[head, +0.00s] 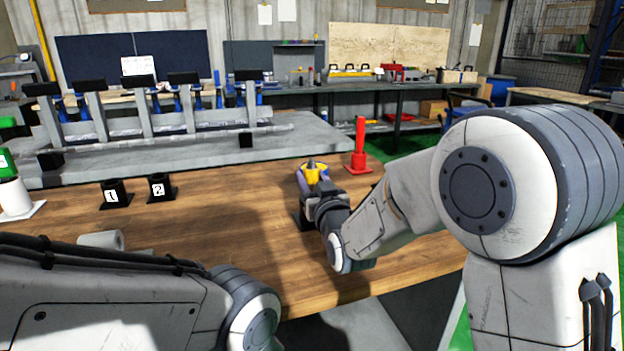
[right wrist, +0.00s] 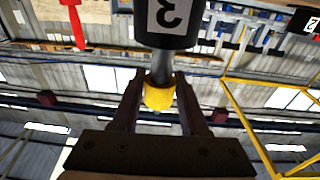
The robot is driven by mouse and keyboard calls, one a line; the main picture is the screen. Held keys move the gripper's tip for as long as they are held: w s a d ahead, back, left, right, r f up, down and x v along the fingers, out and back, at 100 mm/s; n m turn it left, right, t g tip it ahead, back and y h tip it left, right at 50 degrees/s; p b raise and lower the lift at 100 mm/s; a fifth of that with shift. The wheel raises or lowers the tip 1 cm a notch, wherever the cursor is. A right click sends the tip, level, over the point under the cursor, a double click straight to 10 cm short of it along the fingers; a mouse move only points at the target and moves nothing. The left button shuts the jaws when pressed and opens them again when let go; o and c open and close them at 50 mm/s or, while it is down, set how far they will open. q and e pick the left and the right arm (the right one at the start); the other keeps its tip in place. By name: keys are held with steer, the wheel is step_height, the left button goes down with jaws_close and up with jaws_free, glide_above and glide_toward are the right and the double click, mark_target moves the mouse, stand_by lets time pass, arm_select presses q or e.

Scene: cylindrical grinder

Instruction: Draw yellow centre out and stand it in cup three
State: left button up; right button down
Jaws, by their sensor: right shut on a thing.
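My right gripper (head: 318,190) is at the right part of the wooden bench, shut on the yellow centre (head: 314,173), whose grey point faces up. In the right wrist view, which is upside down, the yellow collar (right wrist: 158,97) and grey shank show between the fingers (right wrist: 159,78). The shank meets the mouth of the black cup marked 3 (right wrist: 168,22); how deep it sits I cannot tell. In the head view the arm mostly hides this cup. Cups one (head: 115,194) and two (head: 161,187) stand to the left. My left gripper is out of view.
A red piece (head: 359,143) stands on a red base just behind my right gripper. A green and white piece (head: 14,190) stands at far left. A pale roll (head: 101,241) lies near my left arm. The grey grinder (head: 170,135) runs behind the bench (head: 220,225), whose middle is clear.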

steer(key=shift+r, duration=0.1)
steer(key=shift+r+p, duration=0.9)
steer(key=shift+r, duration=0.45)
steer(key=shift+b, duration=0.7)
stand_by(1.4)
steer(key=shift+f+b, duration=1.5)
steer(key=shift+b, duration=0.05)
steer(key=shift+c, duration=1.7)
jaws_free()
steer(key=shift+f, duration=0.1)
